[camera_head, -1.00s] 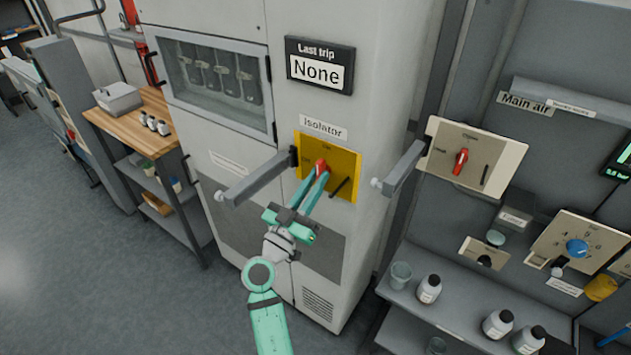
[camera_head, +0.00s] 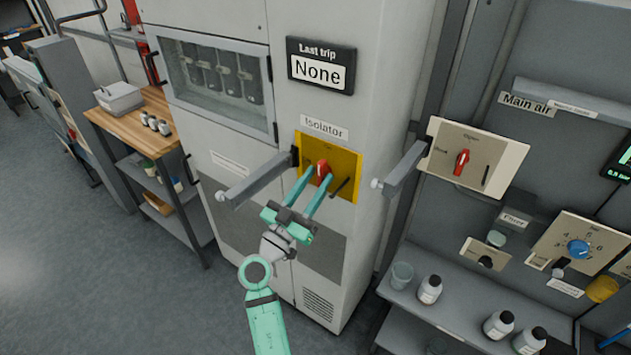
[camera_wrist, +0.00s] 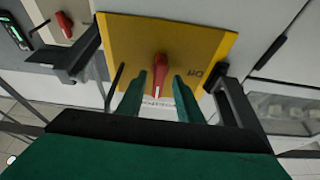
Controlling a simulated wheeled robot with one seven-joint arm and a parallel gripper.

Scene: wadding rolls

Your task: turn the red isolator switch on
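The red isolator switch (camera_head: 322,168) is a small red knob on a yellow plate (camera_head: 346,162) under the "Isolator" label on the grey cabinet. In the wrist view the switch (camera_wrist: 160,68) stands lengthwise, its pale-marked end pointing down at a small label too blurred to read. The "ON" marking (camera_wrist: 195,75) is to its right on the plate. My gripper (camera_head: 320,176) is open at the plate, one finger on each side of the switch. In the wrist view a gap shows between the switch and each finger.
Grey bar handles stick out left (camera_head: 258,180) and right (camera_head: 402,170) of the yellow plate, close to my gripper. A beige panel with another red switch (camera_head: 461,161) is to the right. Bottles (camera_head: 429,290) stand on the shelf below it.

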